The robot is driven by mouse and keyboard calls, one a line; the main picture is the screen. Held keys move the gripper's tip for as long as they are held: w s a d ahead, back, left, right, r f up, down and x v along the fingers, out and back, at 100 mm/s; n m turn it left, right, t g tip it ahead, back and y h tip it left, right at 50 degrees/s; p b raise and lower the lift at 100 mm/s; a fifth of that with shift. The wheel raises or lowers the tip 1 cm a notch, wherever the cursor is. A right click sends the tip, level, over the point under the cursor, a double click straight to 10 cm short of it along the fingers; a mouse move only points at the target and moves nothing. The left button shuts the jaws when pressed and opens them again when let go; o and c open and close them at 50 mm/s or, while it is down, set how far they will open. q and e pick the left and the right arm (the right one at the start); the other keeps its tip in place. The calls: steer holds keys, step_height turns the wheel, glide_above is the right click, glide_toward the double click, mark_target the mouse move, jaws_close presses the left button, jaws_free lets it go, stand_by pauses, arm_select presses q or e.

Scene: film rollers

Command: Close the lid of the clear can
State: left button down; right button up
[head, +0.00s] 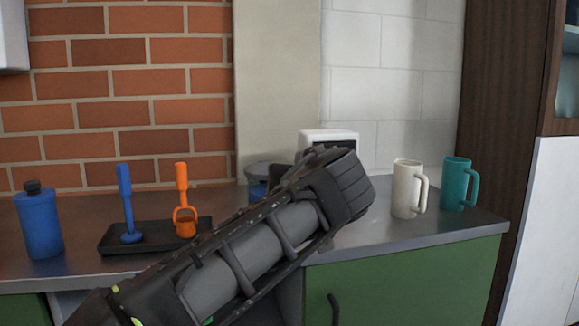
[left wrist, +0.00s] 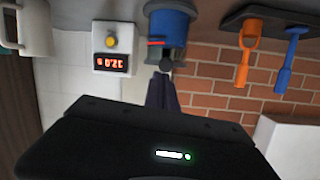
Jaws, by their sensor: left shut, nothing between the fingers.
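The can (head: 257,189), clear with blue showing inside, stands at the back of the counter against the wall, partly hidden by my left arm in the head view. In the left wrist view, which is upside down, the can (left wrist: 171,27) is at the top centre. I cannot tell how far its lid is open. My left gripper (left wrist: 165,68) is shut and empty, its fingertips at the can's upper end; I cannot tell whether they touch it. My right gripper is out of view.
A white device (left wrist: 113,48) with a red display and yellow knob stands beside the can. A black tray (head: 150,236) holds blue and orange tools (head: 183,200). A blue bottle (head: 38,222) is at left; white (head: 404,190) and teal (head: 455,183) mugs are at right.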

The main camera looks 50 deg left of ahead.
arm_select(q)
steer(key=shift+s+d+f, duration=0.35)
steer(key=shift+s+d, duration=0.05)
steer(key=shift+d, duration=0.3)
steer(key=shift+s+d+f, duration=0.35)
steer(key=shift+d, duration=0.3)
